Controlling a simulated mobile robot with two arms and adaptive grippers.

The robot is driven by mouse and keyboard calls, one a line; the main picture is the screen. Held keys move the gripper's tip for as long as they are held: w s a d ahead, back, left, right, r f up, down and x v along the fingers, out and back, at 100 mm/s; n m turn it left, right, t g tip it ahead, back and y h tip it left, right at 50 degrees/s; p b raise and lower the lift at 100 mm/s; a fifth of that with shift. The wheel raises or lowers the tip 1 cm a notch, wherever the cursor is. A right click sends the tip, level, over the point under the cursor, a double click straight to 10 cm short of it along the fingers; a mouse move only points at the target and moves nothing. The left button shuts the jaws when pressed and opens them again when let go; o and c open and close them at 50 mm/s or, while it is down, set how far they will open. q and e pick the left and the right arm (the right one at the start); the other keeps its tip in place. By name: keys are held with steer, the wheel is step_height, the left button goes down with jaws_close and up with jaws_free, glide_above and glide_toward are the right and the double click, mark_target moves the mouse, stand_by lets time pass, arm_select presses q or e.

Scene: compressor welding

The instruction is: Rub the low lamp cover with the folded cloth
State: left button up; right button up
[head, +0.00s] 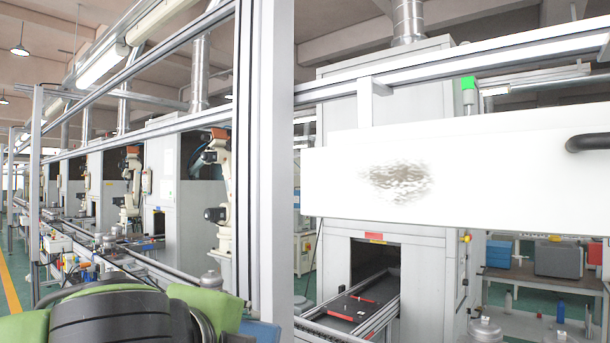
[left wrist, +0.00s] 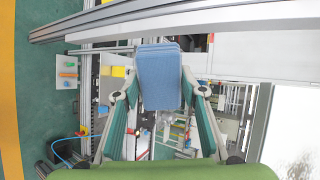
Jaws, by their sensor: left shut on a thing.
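The low lamp cover (head: 470,165) is a long white panel across the right half of the head view. A grey-brown smudge (head: 396,182) marks its face. In the left wrist view my left gripper (left wrist: 160,88) is shut on the folded cloth (left wrist: 160,80), a flat blue stack standing out past the fingertips. The cloth appears apart from the cover. My right gripper is not in view.
A grey upright post (head: 268,150) stands between my left arm and the cover. A black bent bar (head: 588,143) meets the cover at its right. Below it are a machine opening with a dark tray (head: 352,308) and a bench (head: 515,278) with boxes.

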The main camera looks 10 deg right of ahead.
arm_select(q)
steer(key=s+d+r+m+h, duration=0.1)
steer(key=d+r+m+h, duration=0.2)
steer(key=r, duration=0.4)
steer(key=s+d+r+m+h, duration=0.1)
steer(key=d+r+m+h, duration=0.1)
steer(key=r+h, duration=0.35)
steer(key=m+g+h, duration=0.1)
glide_toward(353, 181)
steer(key=p+x, duration=0.1)
steer(key=x, duration=0.3)
steer(key=shift+w+d, duration=0.15)
steer(key=shift+w, duration=0.15)
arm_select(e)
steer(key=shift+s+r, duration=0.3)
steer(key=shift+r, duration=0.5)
arm_select(q)
steer(key=shift+p+x, duration=0.8)
steer(key=shift+x, duration=0.15)
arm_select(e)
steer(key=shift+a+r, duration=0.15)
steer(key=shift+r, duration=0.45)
arm_select(q)
steer(key=shift+s, duration=0.15)
